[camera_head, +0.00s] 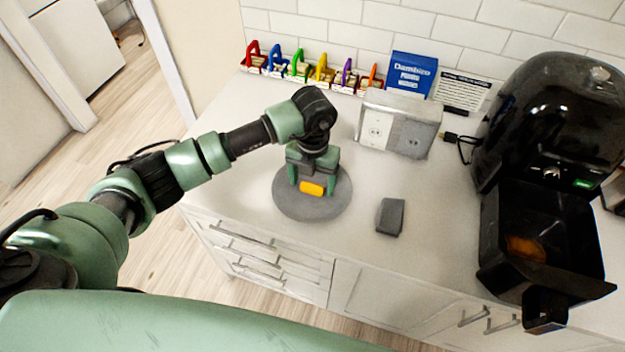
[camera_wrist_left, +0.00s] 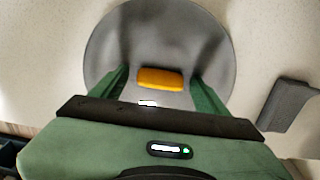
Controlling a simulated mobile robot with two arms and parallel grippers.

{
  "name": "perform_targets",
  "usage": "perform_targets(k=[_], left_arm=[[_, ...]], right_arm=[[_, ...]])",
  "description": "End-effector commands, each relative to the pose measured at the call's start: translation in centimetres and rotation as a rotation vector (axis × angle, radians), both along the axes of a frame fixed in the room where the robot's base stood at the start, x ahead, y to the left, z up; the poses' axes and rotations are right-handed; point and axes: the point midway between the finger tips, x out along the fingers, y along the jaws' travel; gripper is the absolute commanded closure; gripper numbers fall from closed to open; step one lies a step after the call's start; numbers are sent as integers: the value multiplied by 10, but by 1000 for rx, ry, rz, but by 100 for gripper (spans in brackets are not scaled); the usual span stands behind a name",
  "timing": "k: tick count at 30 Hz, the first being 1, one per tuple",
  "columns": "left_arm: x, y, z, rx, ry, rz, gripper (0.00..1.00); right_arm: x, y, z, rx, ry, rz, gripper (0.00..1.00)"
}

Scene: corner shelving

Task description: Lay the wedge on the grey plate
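An orange-yellow piece, which looks like the wedge (camera_head: 312,188), is over the round grey plate (camera_head: 290,207) and appears to lie on it. It also shows in the left wrist view (camera_wrist_left: 160,78), near the middle of the plate (camera_wrist_left: 205,45). My left gripper (camera_head: 313,184) points down over the plate, its fingers on either side of the piece. In the left wrist view the fingers (camera_wrist_left: 160,85) are apart, with a gap between each finger and the piece. My right gripper is not in view.
A dark grey block (camera_head: 390,216) lies on the counter right of the plate. An air fryer (camera_head: 550,120) with its basket (camera_head: 525,285) pulled out and an orange item (camera_head: 526,248) inside stands at the right. Behind are a socket box (camera_head: 398,125), a blue packet (camera_head: 411,74) and several coloured-handled items.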

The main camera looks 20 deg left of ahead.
Motion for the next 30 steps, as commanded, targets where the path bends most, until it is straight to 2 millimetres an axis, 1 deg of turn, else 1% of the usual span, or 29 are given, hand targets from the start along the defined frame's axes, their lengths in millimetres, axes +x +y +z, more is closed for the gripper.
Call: perform_targets(k=[4,5,8,15,18,21,25,30], left_arm=[[0,0,6,0,-1,0,25],[1,0,7,0,-2,0,25],[2,0,22,0,-5,-1,25],[2,0,74,0,-7,-2,25],[1,0,93,0,-5,0,25],[1,-1,108,0,-4,0,25],[0,-1,119,1,-1,0,25],[0,-1,124,0,0,0,25]], right_arm=[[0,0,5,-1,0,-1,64],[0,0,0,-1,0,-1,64],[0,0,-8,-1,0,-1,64],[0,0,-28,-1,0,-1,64],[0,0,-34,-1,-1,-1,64],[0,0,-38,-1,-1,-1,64],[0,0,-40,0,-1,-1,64],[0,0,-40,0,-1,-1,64]])
